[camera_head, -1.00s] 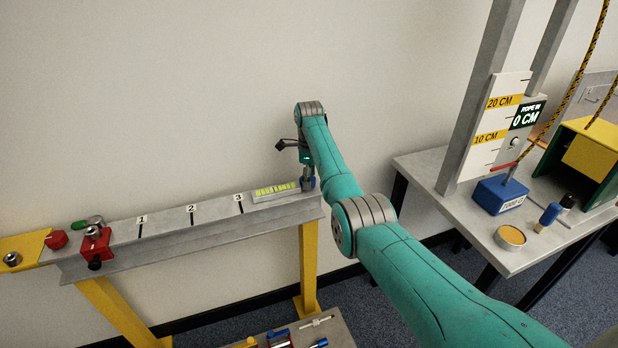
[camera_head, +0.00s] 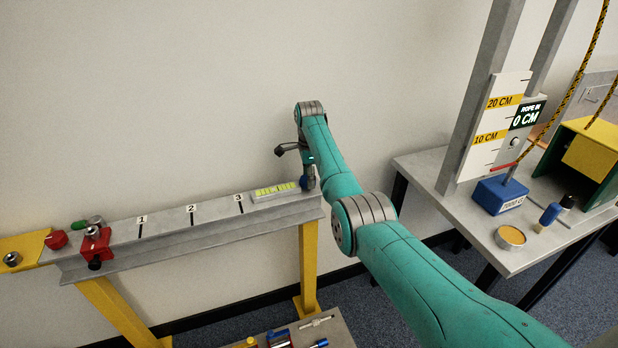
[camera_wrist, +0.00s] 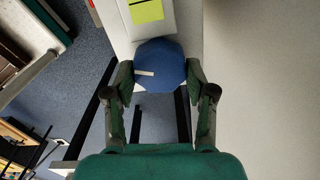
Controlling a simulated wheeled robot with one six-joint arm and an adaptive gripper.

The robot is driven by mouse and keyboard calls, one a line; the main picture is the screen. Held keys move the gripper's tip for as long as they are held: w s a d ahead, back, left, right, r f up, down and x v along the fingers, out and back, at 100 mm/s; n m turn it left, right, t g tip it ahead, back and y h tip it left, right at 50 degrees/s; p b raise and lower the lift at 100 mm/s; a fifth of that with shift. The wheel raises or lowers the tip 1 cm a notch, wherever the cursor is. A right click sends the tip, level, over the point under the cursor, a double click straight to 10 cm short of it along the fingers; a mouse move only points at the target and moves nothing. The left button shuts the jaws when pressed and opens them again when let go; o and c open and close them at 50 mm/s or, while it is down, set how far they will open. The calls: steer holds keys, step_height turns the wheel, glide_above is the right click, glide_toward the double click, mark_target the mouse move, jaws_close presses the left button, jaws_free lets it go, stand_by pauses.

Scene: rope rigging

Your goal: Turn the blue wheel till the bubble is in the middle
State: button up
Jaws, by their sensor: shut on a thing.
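The blue wheel (camera_wrist: 162,62) is at the right end of the grey beam, with a pale mark on its top. In the head view only a small blue part of the wheel (camera_head: 304,183) shows beside my gripper. My gripper (camera_wrist: 160,78) is shut on the wheel, one finger on each side of its rim, seen from above. The level vial (camera_head: 276,189) is a yellow-green strip in a pale housing just left of the wheel. The bubble is too small to make out in either view. In the wrist view only the near end of the vial (camera_wrist: 146,11) shows.
The beam (camera_head: 190,231) carries marks 1, 2 and 3 and a red clamp (camera_head: 96,244) at its left. A bench at right holds a blue weight (camera_head: 499,194) and a tin (camera_head: 510,238). A low tool tray (camera_head: 330,332) stands below.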

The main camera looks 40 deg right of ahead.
steer(key=n, duration=0.4)
steer(key=shift+w+n, duration=0.1)
steer(key=shift+n, duration=2)
steer(key=o, duration=1.2)
steer(key=shift+c, duration=0.2)
step_height(320, 180, up, 12)
